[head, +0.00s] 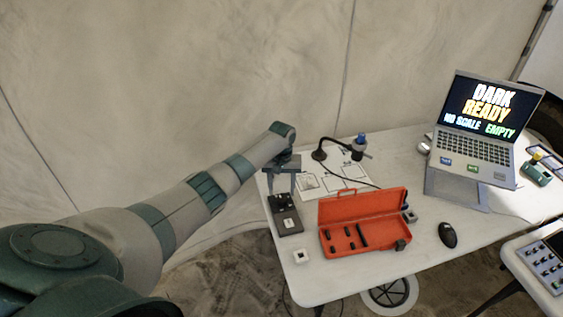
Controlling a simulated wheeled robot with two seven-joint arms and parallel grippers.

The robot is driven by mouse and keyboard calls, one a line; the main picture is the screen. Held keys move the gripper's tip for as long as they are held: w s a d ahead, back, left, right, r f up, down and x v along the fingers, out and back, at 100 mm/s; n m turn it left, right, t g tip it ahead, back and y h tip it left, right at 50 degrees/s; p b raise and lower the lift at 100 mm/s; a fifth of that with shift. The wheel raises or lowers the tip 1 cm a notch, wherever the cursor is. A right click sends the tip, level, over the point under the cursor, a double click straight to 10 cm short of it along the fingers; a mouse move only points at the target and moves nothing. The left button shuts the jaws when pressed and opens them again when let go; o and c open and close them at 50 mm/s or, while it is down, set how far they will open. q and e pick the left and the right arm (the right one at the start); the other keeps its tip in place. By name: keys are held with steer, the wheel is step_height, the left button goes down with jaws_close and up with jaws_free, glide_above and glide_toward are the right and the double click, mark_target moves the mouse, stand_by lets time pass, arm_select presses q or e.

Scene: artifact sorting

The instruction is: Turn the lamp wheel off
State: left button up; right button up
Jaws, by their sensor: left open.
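My left gripper (281,188) reaches in from the left over the table's left end. It is open, its two fingers pointing down just behind and above a dark box (289,222) with a pale square and small dark parts on top. I see nothing between the fingers. A black curved-arm lamp (337,142) stands to the right of the gripper, with a blue-topped piece (361,141) at its right end. I cannot clearly make out the lamp wheel; it is too small to tell. My right gripper is not in view.
An open orange case (343,208) with dark pieces lies right of the dark box. Papers (312,186) lie behind it.

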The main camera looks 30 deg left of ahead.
mark_target(281, 198)
arm_select(q)
step_height(281, 198, up, 13)
steer(key=b, duration=0.2)
steer(key=shift+r+b, duration=0.2)
steer(key=shift+b, duration=0.15)
steer(key=shift+s+f, duration=0.1)
stand_by(0.4)
